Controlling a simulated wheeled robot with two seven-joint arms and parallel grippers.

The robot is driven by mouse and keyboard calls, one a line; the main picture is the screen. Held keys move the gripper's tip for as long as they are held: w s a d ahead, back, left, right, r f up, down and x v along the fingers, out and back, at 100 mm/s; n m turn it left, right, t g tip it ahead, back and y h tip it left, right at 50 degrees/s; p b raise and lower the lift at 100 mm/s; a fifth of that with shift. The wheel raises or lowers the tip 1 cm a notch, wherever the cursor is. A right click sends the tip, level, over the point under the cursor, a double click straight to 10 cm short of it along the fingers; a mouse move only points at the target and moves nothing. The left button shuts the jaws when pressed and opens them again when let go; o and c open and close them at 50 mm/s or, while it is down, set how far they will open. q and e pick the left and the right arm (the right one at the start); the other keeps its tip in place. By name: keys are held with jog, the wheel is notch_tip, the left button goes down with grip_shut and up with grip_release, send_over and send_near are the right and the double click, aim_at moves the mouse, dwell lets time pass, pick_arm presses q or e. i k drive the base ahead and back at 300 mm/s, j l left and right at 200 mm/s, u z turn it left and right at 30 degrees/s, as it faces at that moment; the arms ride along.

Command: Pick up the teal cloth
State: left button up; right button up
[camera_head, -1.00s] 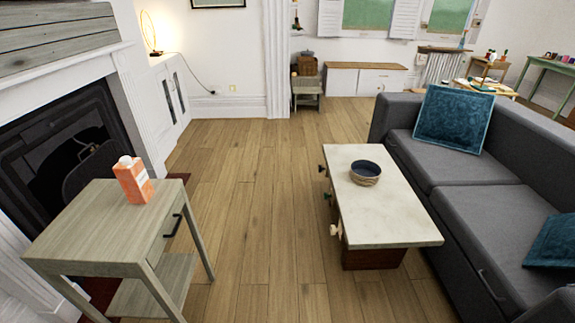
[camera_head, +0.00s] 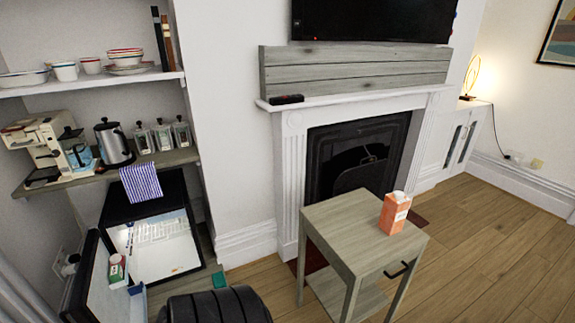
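A small teal item (camera_head: 219,280) shows low in the head view, beside the lower right corner of an open black-and-white fridge-like unit. It looks like folded cloth, but it is too small to be sure. A black rounded ribbed shape just below it may hide part of what is around it. Neither of my grippers is in view.
The fridge-like unit (camera_head: 160,245) stands open at the lower left, a carton (camera_head: 117,270) in its door. A coffee maker (camera_head: 50,148) and kettle (camera_head: 114,143) stand on the shelf (camera_head: 180,157). A side table (camera_head: 345,235) holds an orange carton (camera_head: 394,212). The floor at right is clear.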

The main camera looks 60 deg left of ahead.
aim_at(218, 280)
jog(key=u, duration=2.85)
jog(key=i+j+z, duration=0.2)
jog(key=i, duration=0.2)
jog(key=i+j+z, duration=0.15)
jog(key=i, duration=0.2)
